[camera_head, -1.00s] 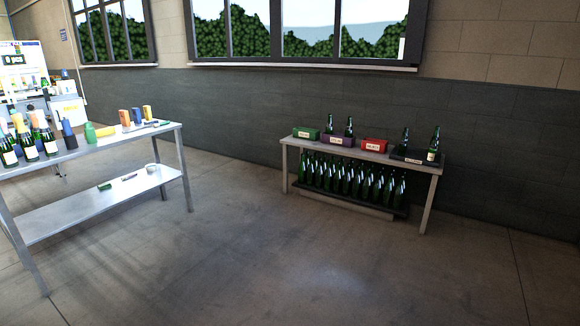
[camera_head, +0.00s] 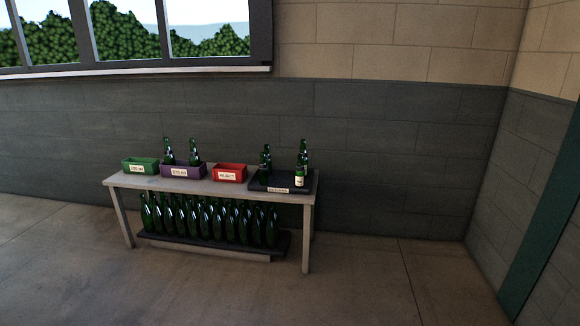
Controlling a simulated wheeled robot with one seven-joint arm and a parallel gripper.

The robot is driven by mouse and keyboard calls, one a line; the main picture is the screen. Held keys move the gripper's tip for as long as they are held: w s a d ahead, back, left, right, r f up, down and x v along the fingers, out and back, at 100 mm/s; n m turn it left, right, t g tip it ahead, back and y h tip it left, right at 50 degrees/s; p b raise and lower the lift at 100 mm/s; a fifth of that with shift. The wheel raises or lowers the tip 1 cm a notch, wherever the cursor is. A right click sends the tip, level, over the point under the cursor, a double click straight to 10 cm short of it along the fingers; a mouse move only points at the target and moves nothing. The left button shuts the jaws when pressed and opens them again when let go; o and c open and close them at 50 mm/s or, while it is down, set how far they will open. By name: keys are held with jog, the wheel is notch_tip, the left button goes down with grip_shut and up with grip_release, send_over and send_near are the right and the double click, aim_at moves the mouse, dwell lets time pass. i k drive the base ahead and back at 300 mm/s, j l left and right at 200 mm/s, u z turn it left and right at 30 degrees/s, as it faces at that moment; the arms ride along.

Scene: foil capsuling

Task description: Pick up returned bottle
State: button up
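One at the tray's front right (camera_head: 300,178) has a pale label; another bottle (camera_head: 265,165) stands at the tray's left side. The tray's front carries a small sign, too small to read, so I cannot tell which bottle is the returned one. My gripper is not in view.
The table (camera_head: 140,181) also holds a green box (camera_head: 139,166), a purple box (camera_head: 182,171) with two bottles, and a red box (camera_head: 229,173). Several bottles (camera_head: 205,222) fill its lower shelf. Floor in front is clear; a wall stands behind, a green post (camera_head: 545,220) at right.

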aim_at(263, 168)
jog(key=i, duration=0.95)
jog(key=i+l+u, duration=0.1)
jog(key=i, duration=0.8)
jog(key=i+l+u, duration=0.1)
jog(key=i+u, duration=0.3)
jog(key=i+l+u, duration=0.2)
jog(key=i+u, duration=0.15)
jog(key=i+l+u, duration=0.9)
jog(key=l, duration=0.15)
jog(key=l+u, duration=0.2)
jog(key=i+l, duration=0.05)
jog(key=l, duration=0.05)
